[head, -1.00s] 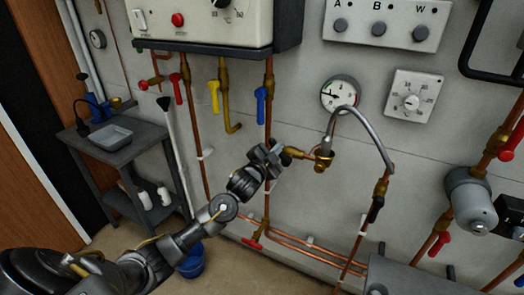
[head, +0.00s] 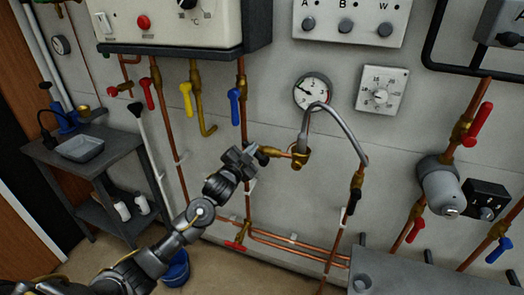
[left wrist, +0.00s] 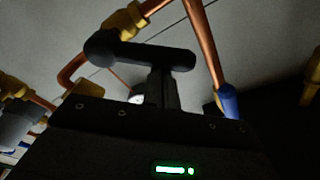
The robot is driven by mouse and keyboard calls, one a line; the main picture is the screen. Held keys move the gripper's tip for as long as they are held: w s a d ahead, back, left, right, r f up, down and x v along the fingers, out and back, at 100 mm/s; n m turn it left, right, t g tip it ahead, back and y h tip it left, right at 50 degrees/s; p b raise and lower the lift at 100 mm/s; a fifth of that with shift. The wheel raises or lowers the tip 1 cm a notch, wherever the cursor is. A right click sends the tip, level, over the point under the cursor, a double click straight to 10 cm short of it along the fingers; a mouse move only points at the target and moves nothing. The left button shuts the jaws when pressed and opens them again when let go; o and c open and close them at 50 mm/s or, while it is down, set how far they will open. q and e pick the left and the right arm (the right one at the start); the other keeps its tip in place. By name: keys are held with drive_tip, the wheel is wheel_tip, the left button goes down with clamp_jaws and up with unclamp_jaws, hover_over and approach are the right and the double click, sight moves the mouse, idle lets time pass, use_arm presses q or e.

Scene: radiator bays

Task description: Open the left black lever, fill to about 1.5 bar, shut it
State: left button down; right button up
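The left black lever (head: 262,156) is at the left end of the brass valve (head: 282,153), where the silver braided hose (head: 345,125) begins. My left gripper (head: 246,160) is at this lever and partly hides it. In the left wrist view the lever (left wrist: 140,56) lies across just beyond my fingers (left wrist: 162,90), which are close together and look shut; whether they touch it is unclear. A second black lever (head: 353,202) is at the hose's lower right end. The pressure gauge (head: 313,91) has its needle toward the left; its scale is too small to read. My right gripper is out of view.
A blue lever (head: 235,106), a yellow lever (head: 186,99) and a red lever (head: 149,93) hang under the white boiler (head: 170,22). A thermostat dial (head: 381,92) is right of the gauge. A grey bench (head: 95,150) stands at the left.

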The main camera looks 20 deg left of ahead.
use_arm(q)
drive_tip(key=s+d+r, duration=0.1)
drive_tip(key=s+r, duration=0.1)
drive_tip(key=s, duration=0.7)
drive_tip(key=shift+d, duration=0.35)
idle(1.0)
idle(5.8)
